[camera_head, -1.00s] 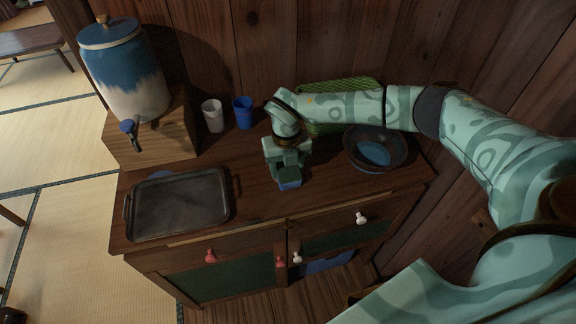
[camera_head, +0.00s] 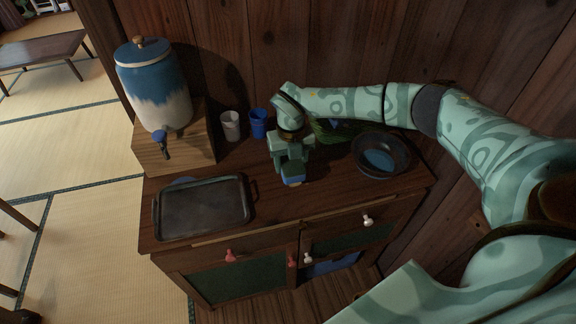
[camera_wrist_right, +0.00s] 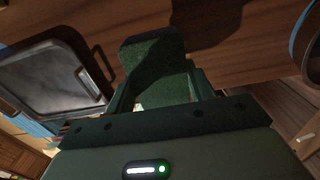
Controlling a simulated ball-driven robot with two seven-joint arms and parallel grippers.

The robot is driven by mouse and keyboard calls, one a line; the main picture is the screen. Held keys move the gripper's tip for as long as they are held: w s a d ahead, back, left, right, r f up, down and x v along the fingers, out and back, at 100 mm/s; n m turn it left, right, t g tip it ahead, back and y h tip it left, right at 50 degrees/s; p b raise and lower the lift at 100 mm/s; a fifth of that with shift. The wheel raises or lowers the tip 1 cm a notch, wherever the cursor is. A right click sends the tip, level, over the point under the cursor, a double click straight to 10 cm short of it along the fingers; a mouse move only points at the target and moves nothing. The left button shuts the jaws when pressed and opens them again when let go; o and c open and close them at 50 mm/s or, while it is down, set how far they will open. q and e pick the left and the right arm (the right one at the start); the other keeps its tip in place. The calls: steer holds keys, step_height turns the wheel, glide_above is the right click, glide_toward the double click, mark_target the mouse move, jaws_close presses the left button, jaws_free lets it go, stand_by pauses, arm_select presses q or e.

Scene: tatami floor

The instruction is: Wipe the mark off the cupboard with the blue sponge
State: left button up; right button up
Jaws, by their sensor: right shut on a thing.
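The cupboard (camera_head: 240,212) is a dark brown wooden piece with a flat top, drawers and green door panels. In the right wrist view, my green gripper (camera_wrist_right: 158,75) hides most of the sponge. I cannot make out a mark clearly on the cupboard. My left gripper is out of view.
A dark tray (camera_head: 246,210) lies left of the gripper and a dark bowl (camera_head: 401,160) stands right. Behind are a white cup (camera_head: 230,126), a blue cup (camera_head: 258,123) and a blue-and-white dispenser (camera_head: 155,85) on a wooden stand (camera_head: 195,150). The wooden wall is close behind.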

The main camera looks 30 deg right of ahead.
steer(key=shift+r+p, duration=0.6)
steer(key=shift+r, duration=0.4)
